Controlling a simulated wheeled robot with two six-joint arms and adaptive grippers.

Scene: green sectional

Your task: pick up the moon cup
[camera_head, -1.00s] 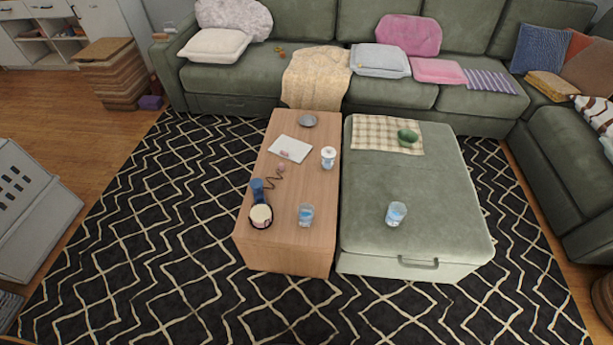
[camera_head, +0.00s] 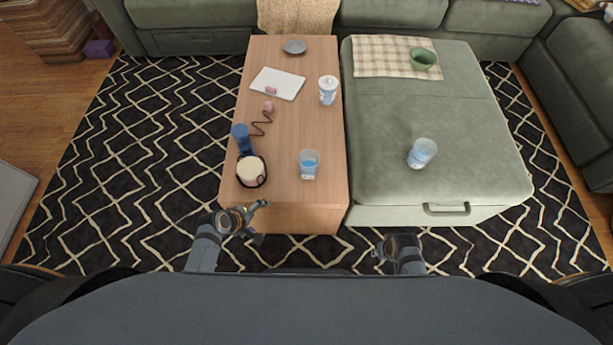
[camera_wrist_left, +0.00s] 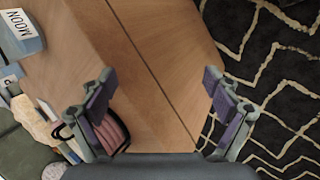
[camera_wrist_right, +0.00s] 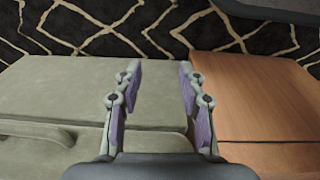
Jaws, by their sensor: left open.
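The moon cup (camera_head: 309,163), clear with blue, stands on the wooden table in the head view. My left gripper (camera_head: 248,217) is low at the table's front left corner, apart from the cup. Its fingers (camera_wrist_left: 158,80) are spread with nothing between them. My right gripper (camera_head: 398,247) is in front of the ottoman; in the right wrist view its fingers (camera_wrist_right: 158,80) are apart and empty.
On the table (camera_head: 295,217) are a round pale container (camera_head: 250,171), a blue cup (camera_head: 241,138), a white lidded cup (camera_head: 328,89), a laptop-like white slab (camera_head: 285,82) and a grey dish (camera_head: 294,47). The ottoman (camera_head: 440,195) bears another clear cup (camera_head: 422,153) and a green bowl (camera_head: 422,58).

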